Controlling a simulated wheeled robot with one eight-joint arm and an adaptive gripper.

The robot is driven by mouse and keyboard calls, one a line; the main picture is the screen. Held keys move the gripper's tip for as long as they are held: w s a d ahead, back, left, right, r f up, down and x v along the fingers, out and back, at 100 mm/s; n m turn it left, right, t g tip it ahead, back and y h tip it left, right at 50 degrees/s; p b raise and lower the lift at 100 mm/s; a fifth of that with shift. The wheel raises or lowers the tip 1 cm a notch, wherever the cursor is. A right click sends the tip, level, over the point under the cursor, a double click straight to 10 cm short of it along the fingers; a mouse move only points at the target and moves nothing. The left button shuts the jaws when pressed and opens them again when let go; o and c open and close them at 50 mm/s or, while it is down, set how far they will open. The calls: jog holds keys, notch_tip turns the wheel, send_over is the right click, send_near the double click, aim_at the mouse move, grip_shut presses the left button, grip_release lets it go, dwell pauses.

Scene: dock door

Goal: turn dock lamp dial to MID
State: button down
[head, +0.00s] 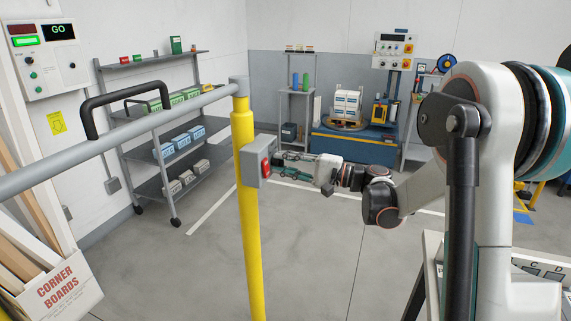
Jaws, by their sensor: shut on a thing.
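A grey box (250,165) is fixed to the yellow post (243,130), with a red knob (265,168) on its right side. My gripper (276,163) reaches in from the right, lying level, with its fingers shut on the red knob. The fingers partly hide the knob, and I cannot read any setting on it. A white control panel (44,82) with a lit green "GO" display, buttons and small knobs is on the left wall. I cannot make out a lamp dial marked MID.
A grey rail (190,103) with a black handle (108,100) runs left from the post. A shelf cart (168,140) stands behind it. A corner boards box (55,290) is at lower left. The floor right of the post is clear.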

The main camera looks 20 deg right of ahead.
jog(key=c, duration=1.3)
grip_release()
jog(key=shift+c, duration=0.2)
jog(key=v, duration=1.2)
jog(key=shift+w+f, duration=0.1)
